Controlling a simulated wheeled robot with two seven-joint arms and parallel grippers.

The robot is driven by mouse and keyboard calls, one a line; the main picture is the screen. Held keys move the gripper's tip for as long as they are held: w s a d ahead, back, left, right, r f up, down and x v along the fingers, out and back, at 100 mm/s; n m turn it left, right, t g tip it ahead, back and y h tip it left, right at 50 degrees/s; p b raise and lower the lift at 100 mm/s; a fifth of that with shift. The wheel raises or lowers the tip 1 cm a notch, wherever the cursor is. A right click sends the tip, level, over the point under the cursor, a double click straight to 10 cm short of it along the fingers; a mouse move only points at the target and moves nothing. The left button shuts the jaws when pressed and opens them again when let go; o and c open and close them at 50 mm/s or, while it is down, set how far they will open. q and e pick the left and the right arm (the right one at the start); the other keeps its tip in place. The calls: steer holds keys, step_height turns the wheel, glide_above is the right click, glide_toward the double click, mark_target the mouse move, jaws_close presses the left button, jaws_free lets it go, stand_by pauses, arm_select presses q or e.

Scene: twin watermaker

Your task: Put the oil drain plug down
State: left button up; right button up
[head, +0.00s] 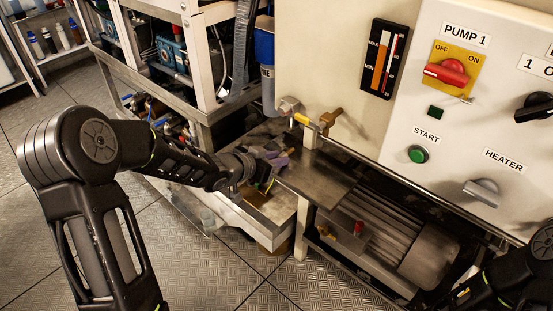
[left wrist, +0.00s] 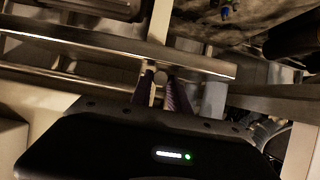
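My left gripper (head: 278,160) reaches in from the left, over the metal tray (head: 284,222) and beside the flat metal plate (head: 318,178). In the left wrist view its two purple-padded fingers (left wrist: 162,92) stand close together around a small round grey piece (left wrist: 161,76), which looks like the oil drain plug. The plug cannot be made out in the head view, where the fingers are small and dark. Part of my right arm shows at the lower right corner; its gripper is out of view.
A brass valve with a yellow handle (head: 308,120) stands just behind the plate. A ribbed motor (head: 385,240) sits under it to the right. The control panel (head: 455,110) rises at the right. A blue filter housing (head: 264,55) hangs behind. The chequered floor in front is clear.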

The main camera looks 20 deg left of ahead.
arm_select(q)
steer(key=o, duration=0.4)
steer(key=shift+s+f, duration=0.3)
steer(key=shift+f, duration=0.5)
steer(key=shift+c, duration=0.2)
steer(key=shift+r, duration=0.1)
steer(key=shift+w+r+p, duration=0.1)
steer(key=shift+r+p, duration=0.45)
steer(key=shift+r, duration=0.05)
steer(key=p+v, duration=0.3)
steer(key=v, duration=0.9)
steer(key=shift+w+r, duration=0.25)
steer(key=shift+r, duration=0.15)
